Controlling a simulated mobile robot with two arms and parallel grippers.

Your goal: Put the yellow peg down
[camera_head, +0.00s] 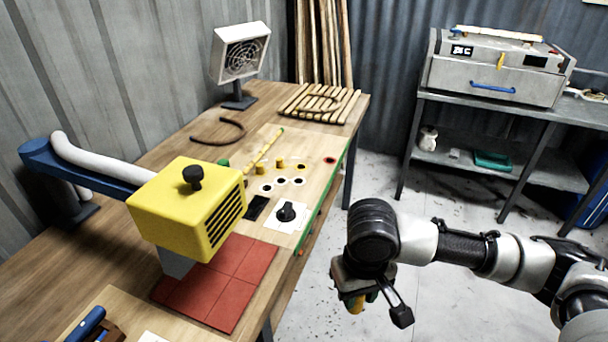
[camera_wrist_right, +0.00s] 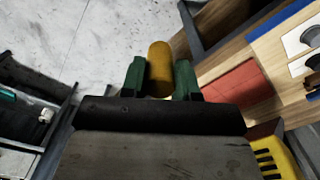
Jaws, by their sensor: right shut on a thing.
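The yellow peg (camera_wrist_right: 160,66) is between the two green fingertips of my right gripper (camera_wrist_right: 160,80) in the right wrist view. The gripper is shut on the peg. A wooden board (camera_head: 312,143) on the bench has several holes with dark centres and white rims. Other yellow pegs (camera_head: 280,163) stand on this board. My left gripper is not in view.
A yellow machine head (camera_head: 187,208) on a blue arm overhangs red tiles (camera_head: 232,287) on the workbench (camera_head: 188,142). A fan heater (camera_head: 240,55) and a slatted wooden piece (camera_head: 318,103) are at the back. A grey machine (camera_head: 493,75) stands on a metal table at right. Open floor (camera_head: 385,180) lies between.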

